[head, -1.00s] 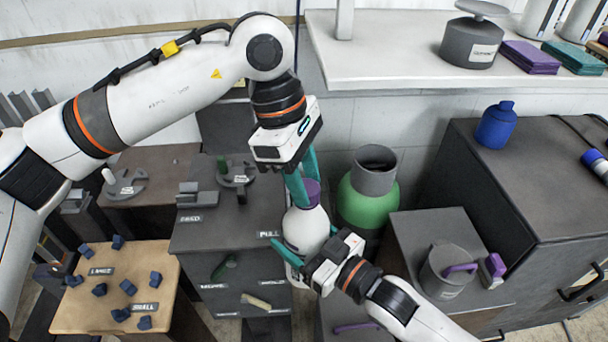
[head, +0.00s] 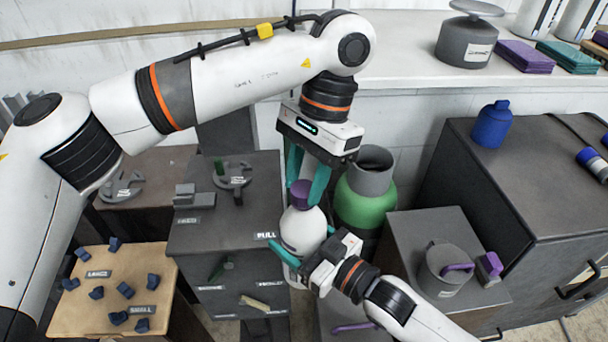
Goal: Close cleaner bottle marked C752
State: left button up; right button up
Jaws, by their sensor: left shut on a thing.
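A white bottle (head: 303,229) with a purple cap (head: 301,194) stands upright between my two grippers. Any marking on it is not readable here. My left gripper (head: 304,186) comes down from above with its teal fingers on either side of the purple cap, shut on it. The cap sits at the top of the bottle; I cannot tell how tightly. My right gripper (head: 305,262) comes in from the lower right at the bottle's lower body. A teal finger shows at the bottle's left side; the other finger is mostly hidden, and contact is unclear.
A green container with a grey collar (head: 368,205) stands close behind the bottle on the right. A dark cabinet (head: 490,180) with a blue bottle (head: 493,124) is at the right. A grey drawer unit (head: 205,240) is at the left, beside a wooden table (head: 75,320) with several blue pieces.

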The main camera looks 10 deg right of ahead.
pick_arm(q)
jog(key=m+t, duration=0.1)
jog(key=m, duration=0.3)
jog(key=shift+y, duration=0.3)
jog(key=shift+w, duration=0.1)
jog(key=o, duration=0.9)
jog(key=shift+c, duration=0.3)
